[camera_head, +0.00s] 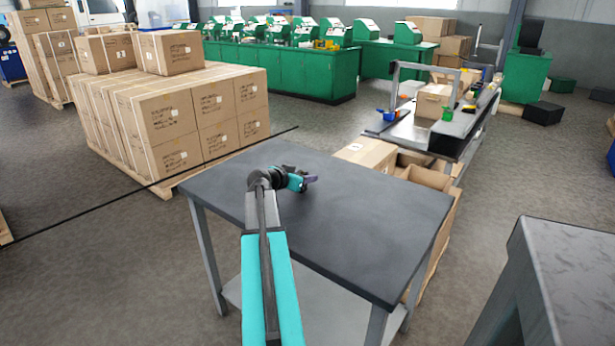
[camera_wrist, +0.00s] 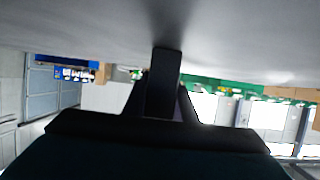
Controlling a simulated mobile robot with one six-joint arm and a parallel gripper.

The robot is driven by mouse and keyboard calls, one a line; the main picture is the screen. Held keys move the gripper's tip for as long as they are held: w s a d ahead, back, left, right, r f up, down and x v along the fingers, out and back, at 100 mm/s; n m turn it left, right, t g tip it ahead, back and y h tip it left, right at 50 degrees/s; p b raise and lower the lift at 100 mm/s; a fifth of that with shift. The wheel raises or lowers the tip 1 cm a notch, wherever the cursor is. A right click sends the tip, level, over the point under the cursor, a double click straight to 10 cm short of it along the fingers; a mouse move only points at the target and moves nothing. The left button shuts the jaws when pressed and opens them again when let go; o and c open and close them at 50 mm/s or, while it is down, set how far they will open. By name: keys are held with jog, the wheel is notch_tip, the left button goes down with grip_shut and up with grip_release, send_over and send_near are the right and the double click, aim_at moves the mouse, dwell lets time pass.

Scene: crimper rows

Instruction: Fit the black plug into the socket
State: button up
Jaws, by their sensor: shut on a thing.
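My gripper (camera_head: 304,182) is low over the dark grey table (camera_head: 375,215), left of the middle of its top. In the wrist view a black upright block (camera_wrist: 163,82) stands at the centre between the dark jaw parts. It looks like the black plug, held in the shut jaws, but dark on dark makes its outline hard to tell. A small purple piece (camera_head: 312,179) shows at the gripper's tip in the head view; I cannot tell what it is. I cannot make out a socket in either view.
The tabletop around my gripper is bare. Stacked cartons (camera_head: 200,115) on a pallet stand behind it to the left. Open cardboard boxes (camera_head: 430,178) stand against its right side. A grey bench (camera_head: 570,270) is at the right front. Green machines line the back.

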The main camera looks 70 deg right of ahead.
jog(key=shift+f, duration=0.15)
jog(key=o, duration=1.1)
jog(key=shift+r, duration=0.25)
jog(key=v, duration=1.2)
jog(key=shift+b, duration=0.35)
